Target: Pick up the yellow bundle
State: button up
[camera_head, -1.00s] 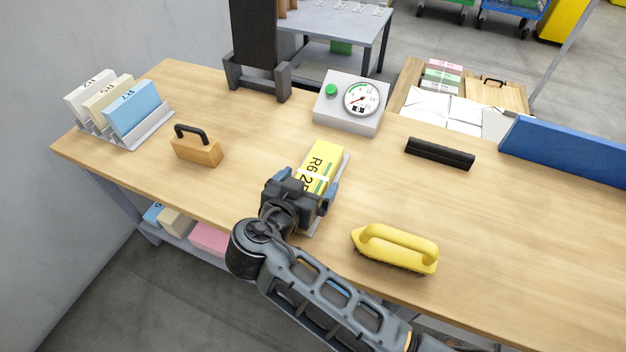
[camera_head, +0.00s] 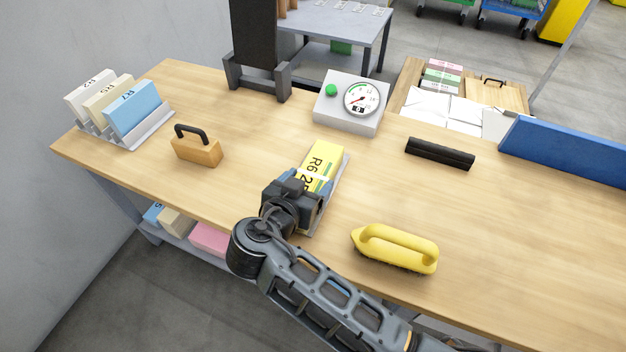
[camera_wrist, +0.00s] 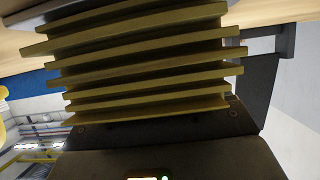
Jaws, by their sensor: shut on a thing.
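The yellow bundle (camera_head: 322,158), marked R6 and wrapped with a white band, lies on a thin grey tray (camera_head: 343,172) near the middle of the workbench. My gripper (camera_head: 300,196) is shut on the bundle's near end, and its body hides that end and the fingertips. In the wrist view the bundle (camera_wrist: 140,62) fills the upper middle as stacked yellow edges, close in front of the dark gripper body. I cannot see clear space between the bundle and the tray.
A yellow-handled brush (camera_head: 398,245) lies to the right, a wooden block with a black handle (camera_head: 197,148) to the left. A dial scale (camera_head: 351,104) stands behind. A rack of labelled bundles (camera_head: 150,128) is at far left, a black bar (camera_head: 440,153) at right.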

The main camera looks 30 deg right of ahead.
aim_at(307, 185)
jog(key=shift+r, duration=0.1)
jog(key=shift+c, duration=0.7)
notch_tip(307, 185, up, 4)
jog(key=shift+w+r+p, duration=0.1)
jog(key=shift+p, duration=0.2)
jog(key=w+d+r, duration=0.4)
jog(key=d+r, duration=0.2)
jog(key=d, duration=0.4)
jog(key=shift+w+d+r, duration=0.3)
jog(key=shift+w+r, duration=0.1)
